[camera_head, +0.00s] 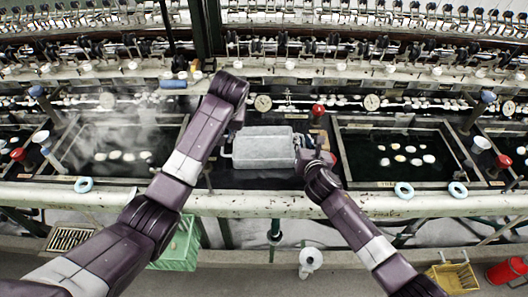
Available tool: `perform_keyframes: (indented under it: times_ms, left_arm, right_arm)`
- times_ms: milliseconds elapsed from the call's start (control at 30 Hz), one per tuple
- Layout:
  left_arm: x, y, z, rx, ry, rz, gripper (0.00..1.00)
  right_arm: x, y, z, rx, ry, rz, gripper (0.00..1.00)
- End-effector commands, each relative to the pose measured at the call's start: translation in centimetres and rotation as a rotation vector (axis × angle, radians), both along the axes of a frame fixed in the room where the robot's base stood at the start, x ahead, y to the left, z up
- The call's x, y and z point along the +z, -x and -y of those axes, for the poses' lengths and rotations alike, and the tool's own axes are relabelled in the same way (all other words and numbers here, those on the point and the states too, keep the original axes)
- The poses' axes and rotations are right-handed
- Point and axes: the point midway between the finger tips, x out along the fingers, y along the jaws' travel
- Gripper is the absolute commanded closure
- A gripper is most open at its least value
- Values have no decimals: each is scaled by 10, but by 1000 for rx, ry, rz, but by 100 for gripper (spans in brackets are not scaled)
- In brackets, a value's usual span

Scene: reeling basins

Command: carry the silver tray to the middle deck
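The silver tray (263,147), a pale grey rectangular box with a handle at each end, is over the dark middle deck (270,180), between the two basins. I cannot tell whether it rests on the deck or hangs above it. My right gripper (312,154) is at the tray's right end, by the handle. Its fingers are too small and dark to tell if they are shut. My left gripper (231,130) is at the tray's left end, mostly hidden under my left arm, so its fingers cannot be made out.
Dark water basins with white cocoons lie left (122,156) and right (405,155). A pale front rail (270,204) carries blue rings (404,190). Reeling machinery runs along the back. A green crate (178,246), a yellow basket (453,276) and a red bucket (508,270) stand on the floor.

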Motion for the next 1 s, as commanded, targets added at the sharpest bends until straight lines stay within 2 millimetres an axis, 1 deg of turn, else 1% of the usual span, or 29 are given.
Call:
perform_keyframes:
  times_ms: [33,100,267,500,700,833,1000]
  left_arm:
    - [-1,1,0,0,0,1,76]
    - [0,1,0,0,0,0,76]
    - [0,1,0,0,0,0,76]
    - [1,1,0,0,0,0,76]
    - [1,1,0,0,0,0,76]
    - [2,1,0,0,0,0,76]
    - [2,1,0,0,0,0,76]
  right_arm:
    - [-29,11,12,-22,9,-51,76]
    - [-28,13,12,-22,10,-48,76]
    - [-19,24,12,-19,11,-41,76]
    - [6,49,11,-14,13,-16,76]
    - [23,68,9,-10,11,0,76]
    - [28,76,8,-8,10,4,76]
    - [31,80,7,-5,9,4,76]
